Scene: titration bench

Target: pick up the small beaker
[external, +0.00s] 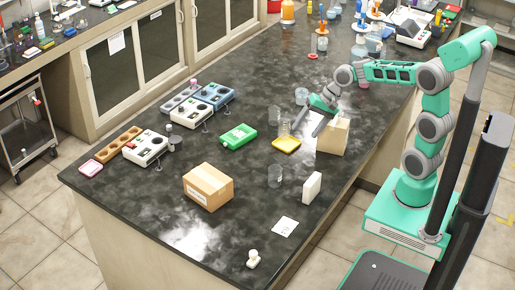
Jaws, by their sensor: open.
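Several clear glass vessels stand on the dark bench in the external view. A small one (285,129) stands just left of my gripper, behind the yellow tray. A glass beaker (275,113) stands a little farther back. Another glass beaker (275,176) stands nearer the front, left of a white box. I cannot tell for certain which is the small beaker. My gripper (307,117) is open and low over the bench, to the right of the small glass vessel. It appears empty and apart from the glass.
A tan box (333,136) stands close under my wrist. The bench front (190,238) is mostly clear.

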